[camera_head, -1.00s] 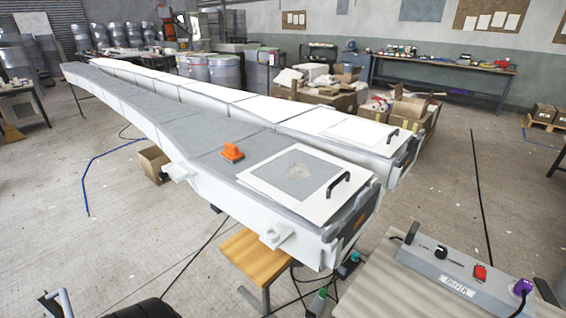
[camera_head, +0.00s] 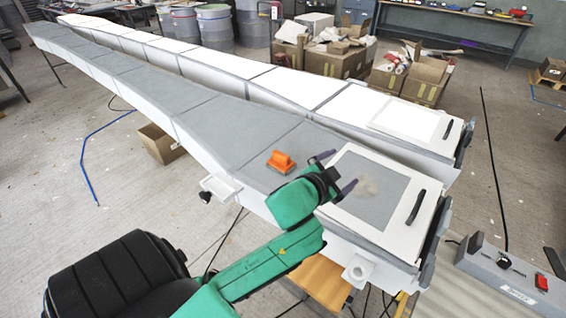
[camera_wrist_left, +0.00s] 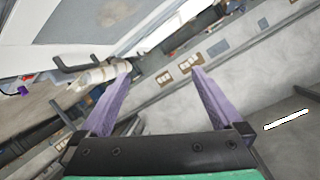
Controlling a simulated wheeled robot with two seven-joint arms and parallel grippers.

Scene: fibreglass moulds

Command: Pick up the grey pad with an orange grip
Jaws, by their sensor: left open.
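The pad with an orange grip (camera_head: 281,162) sits on the grey surface of the near long mould (camera_head: 235,133), left of the white-framed panel. The orange part shows clearly; any grey under it is too small to tell. My left gripper (camera_head: 341,171) is over the mould, to the right of the pad and apart from it, with its purple fingers pointing right, away from the pad. In the left wrist view its fingers (camera_wrist_left: 160,76) are spread with nothing between them. The pad does not show there. My right gripper is not in view.
A white-framed panel (camera_head: 345,217) with a black handle (camera_head: 416,206) lies on the mould's near end. A second long mould (camera_head: 290,86) runs behind. A grey control box (camera_head: 510,275) stands at the lower right. Cardboard boxes (camera_head: 425,80) stand behind.

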